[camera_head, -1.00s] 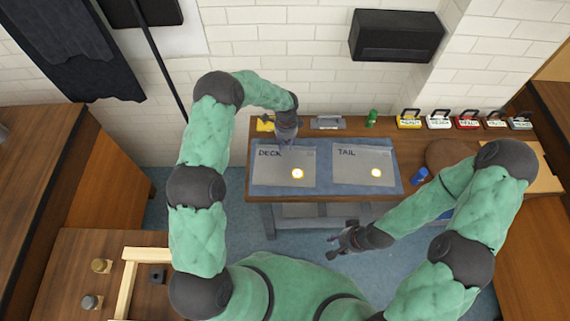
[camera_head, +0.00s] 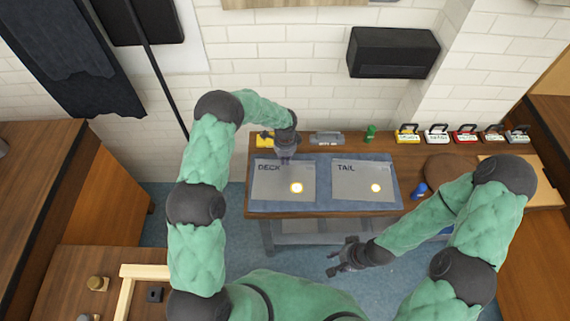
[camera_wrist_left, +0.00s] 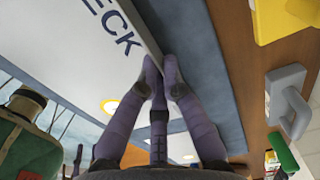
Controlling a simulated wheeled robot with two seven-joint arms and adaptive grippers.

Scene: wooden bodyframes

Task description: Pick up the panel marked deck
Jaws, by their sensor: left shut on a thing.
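The panel marked deck (camera_head: 275,186) is a flat light-grey sheet on the left of a blue mat (camera_head: 323,206). Its lettering lies along its far left part. My left gripper (camera_head: 285,160) is at its far edge, shut on it. In the left wrist view the fingers (camera_wrist_left: 161,68) pinch the rim of the deck panel (camera_wrist_left: 70,55) beside the lettering. Whether the panel is lifted off the mat is unclear. My right gripper (camera_head: 334,258) hangs in front of the workbench, empty, its fingers apart.
A similar panel marked tail (camera_head: 355,178) lies to the right on the mat. Behind are a yellow item (camera_head: 264,140), a grey holder (camera_head: 327,138) and a green item (camera_head: 370,133). A blue item (camera_head: 419,190) stands right of the mat. Several labelled boxes (camera_head: 437,134) line the back right.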

